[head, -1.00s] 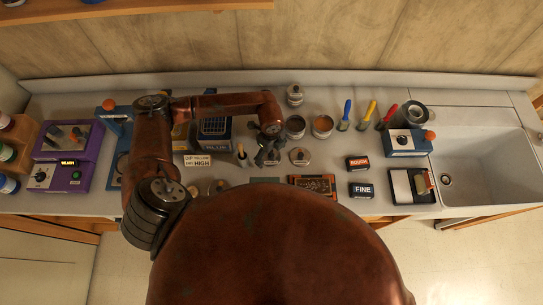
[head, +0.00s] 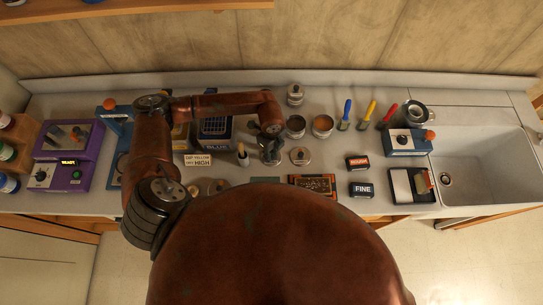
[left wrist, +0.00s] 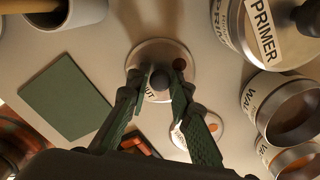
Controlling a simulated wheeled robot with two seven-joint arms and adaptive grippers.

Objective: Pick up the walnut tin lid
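The walnut tin lid (left wrist: 152,52) is a round silver disc with a dark knob, a brown dot and a label whose visible end reads "UT". It lies on the bench below my left gripper (left wrist: 159,76). The two green fingers are open, one on each side of the knob, with gaps visible. They hide part of the rim and label. In the head view the left gripper (head: 270,142) is over the lid (head: 271,158), left of a second lid. The open walnut tin (left wrist: 262,98) stands to the right in the wrist view. My right gripper is not in view.
A second silver lid (left wrist: 207,128) with an orange dot lies close by. A primer tin (left wrist: 237,25) and another open tin (left wrist: 294,160) stand at the right. A flat green pad (left wrist: 66,97) lies left. A brush cup (head: 242,158) stands left of the gripper.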

